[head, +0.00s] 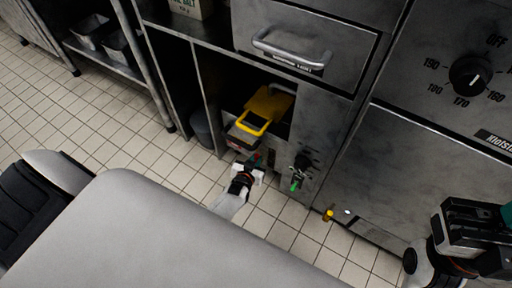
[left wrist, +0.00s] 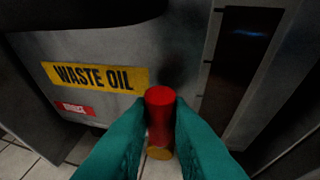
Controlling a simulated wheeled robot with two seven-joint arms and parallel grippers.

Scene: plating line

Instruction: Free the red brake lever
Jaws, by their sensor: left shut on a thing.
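The red brake lever (left wrist: 160,112) shows in the left wrist view as a short red cylinder with a yellowish lower end. It sits between the two teal fingers of my left gripper (left wrist: 160,128), which is shut on it. In the head view my left gripper (head: 252,166) is low in front of the open bay, at the front of the waste oil unit, and a little red (head: 257,155) shows at its tips. The lever's mounting is hidden. My right gripper (head: 488,225) is at the right edge, partly cut off, and its jaw opening cannot be made out.
A yellow-handled piece (head: 268,103) sits in the bay above the lever. A black knob (head: 302,161) and green-tipped handle (head: 295,185) are just right of my left gripper. A small yellow object (head: 328,215) is by the cabinet foot. Tiled floor (head: 130,125) lies open left.

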